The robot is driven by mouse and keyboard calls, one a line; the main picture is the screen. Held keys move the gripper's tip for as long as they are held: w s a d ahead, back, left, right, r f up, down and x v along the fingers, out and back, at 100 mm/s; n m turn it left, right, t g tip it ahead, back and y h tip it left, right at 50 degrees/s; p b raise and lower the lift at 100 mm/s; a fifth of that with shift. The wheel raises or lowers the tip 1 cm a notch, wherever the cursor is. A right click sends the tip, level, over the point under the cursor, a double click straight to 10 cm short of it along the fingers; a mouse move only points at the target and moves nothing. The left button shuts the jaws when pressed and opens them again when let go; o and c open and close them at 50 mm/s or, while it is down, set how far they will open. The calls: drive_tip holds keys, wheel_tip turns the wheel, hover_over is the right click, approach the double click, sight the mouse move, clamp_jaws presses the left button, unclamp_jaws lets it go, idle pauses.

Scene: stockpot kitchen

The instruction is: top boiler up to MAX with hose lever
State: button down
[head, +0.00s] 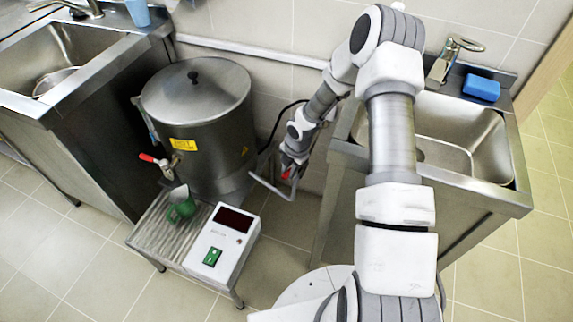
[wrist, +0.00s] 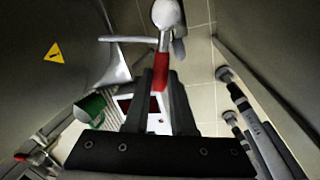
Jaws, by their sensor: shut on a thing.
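The steel boiler (head: 205,150), with its lid (head: 195,88) on, stands left of my gripper. A sight tube (head: 149,122) runs up its left side; I cannot read its level or a MAX mark. My gripper (head: 287,170) is low beside the boiler's right side. In the wrist view my gripper (wrist: 168,85) is shut on the red grip of the hose lever (wrist: 158,78), whose metal end (wrist: 166,14) shows beyond the fingers. The hose's outlet and any water flow cannot be made out.
A red-handled tap (head: 158,162) sticks out over a green jug (head: 181,207) on a ribbed tray (head: 158,232). Beside it is a white box (head: 222,248) with a dark display and green switch. Sinks stand left (head: 60,60) and right (head: 450,130), leaving a narrow gap around my arm.

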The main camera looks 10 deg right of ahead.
drive_tip(key=shift+s+d, duration=0.1)
idle(0.5)
drive_tip(key=c, duration=0.8)
unclamp_jaws()
drive_tip(key=shift+o, duration=0.2)
wheel_tip(320, 180, up, 17)
drive_tip(key=s+d+p, duration=0.2)
drive_tip(key=p, duration=0.3)
drive_tip(key=shift+s+p, duration=0.3)
drive_tip(key=shift+s, duration=0.05)
